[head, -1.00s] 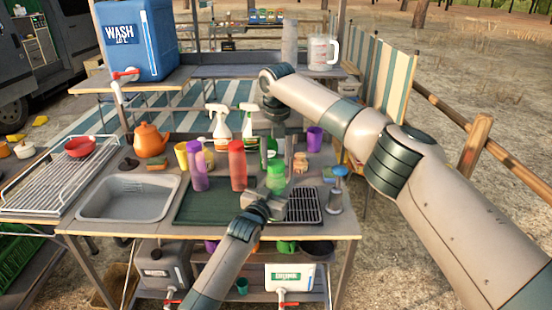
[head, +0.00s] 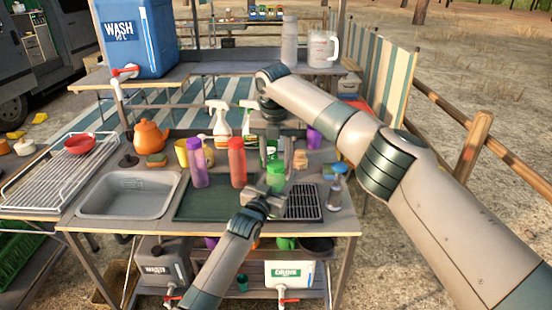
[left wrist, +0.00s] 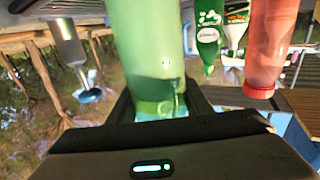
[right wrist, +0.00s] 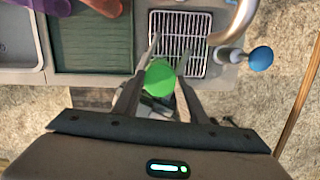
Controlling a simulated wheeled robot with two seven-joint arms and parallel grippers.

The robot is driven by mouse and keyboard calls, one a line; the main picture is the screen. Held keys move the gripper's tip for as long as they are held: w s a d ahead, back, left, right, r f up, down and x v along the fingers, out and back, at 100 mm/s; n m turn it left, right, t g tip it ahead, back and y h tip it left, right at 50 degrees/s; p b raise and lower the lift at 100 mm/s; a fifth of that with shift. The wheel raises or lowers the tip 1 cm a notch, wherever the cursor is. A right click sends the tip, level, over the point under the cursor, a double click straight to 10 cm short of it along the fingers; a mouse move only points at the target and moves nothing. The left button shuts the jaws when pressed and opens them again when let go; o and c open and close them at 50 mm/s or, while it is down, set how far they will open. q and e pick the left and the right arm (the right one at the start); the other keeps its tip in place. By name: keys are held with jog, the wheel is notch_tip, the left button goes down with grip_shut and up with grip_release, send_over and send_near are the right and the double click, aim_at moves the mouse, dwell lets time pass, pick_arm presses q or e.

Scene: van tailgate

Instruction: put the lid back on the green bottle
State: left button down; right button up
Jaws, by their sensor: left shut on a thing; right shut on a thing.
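The green bottle (head: 275,176) stands upright above the front of the counter, right of the red bottle. My left gripper (head: 264,200) is shut around it. The left wrist view shows its translucent green body (left wrist: 146,45) between the jaws; its mouth end is hidden by the gripper. My right gripper (head: 283,158) points down from above, close over the bottle. In the right wrist view the round green lid (right wrist: 160,78) sits between the fingers of my right gripper (right wrist: 167,72). The lid hides what lies beneath it, so contact with the bottle cannot be told.
A purple bottle (head: 198,163) and a red bottle (head: 237,162) stand left of the green one. Spray bottles (head: 220,122) stand behind. A black rack (head: 304,201) and a blue-topped pump (right wrist: 260,58) are to the right. The sink (head: 130,193) is at left.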

jog(key=m, duration=0.5)
jog(key=shift+w+a+r+m+h, duration=0.1)
jog(key=shift+a+m+h, duration=0.1)
jog(key=shift+m+h, duration=0.15)
jog(key=shift+m+g, duration=0.3)
jog(key=shift+m, duration=0.75)
jog(key=shift+d, duration=0.1)
jog(key=o, duration=1.1)
jog(key=shift+r, duration=2.15)
